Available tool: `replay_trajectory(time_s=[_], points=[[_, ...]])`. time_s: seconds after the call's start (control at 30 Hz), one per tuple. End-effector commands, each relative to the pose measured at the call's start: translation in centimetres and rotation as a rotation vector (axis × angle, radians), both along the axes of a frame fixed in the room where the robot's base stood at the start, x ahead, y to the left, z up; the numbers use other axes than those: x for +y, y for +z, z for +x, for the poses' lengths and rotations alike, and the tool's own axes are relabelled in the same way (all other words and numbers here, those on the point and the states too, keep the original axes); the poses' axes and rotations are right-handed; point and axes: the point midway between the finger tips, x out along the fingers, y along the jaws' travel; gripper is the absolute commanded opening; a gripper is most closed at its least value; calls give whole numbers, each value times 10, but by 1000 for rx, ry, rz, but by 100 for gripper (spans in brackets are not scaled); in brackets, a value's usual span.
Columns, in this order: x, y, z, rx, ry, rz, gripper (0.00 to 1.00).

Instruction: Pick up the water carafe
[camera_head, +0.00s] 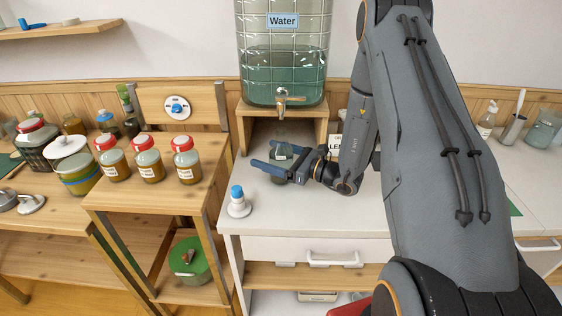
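A small clear carafe (281,152) with a pale label stands on the white counter, below the tap of the big water jar. My gripper (272,156) reaches in from the right at the carafe's height. Its two blue-grey fingers point left, one in front of the carafe and one behind it. The front finger hides part of the carafe's lower body. I cannot tell whether the fingers touch the glass.
The big jar labelled "Water" (283,60) stands on a wooden stand (320,118), its tap (281,98) above the carafe. A white and blue object (238,200) stands at the counter's left front. Several red-lidded jars (147,160) stand on a wooden table to the left.

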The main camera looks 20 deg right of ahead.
Motion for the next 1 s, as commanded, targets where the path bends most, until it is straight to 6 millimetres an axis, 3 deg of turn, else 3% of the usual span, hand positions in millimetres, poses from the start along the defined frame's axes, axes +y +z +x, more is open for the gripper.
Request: replay_trajectory(time_s=[0.07,0.47,0.73,1.0], points=[[0,0,0,0,0,0,71],[0,2,0,-4,0,1,4],[0,3,0,-4,0,1,2],[2,18,-2,-3,2,2,2]])
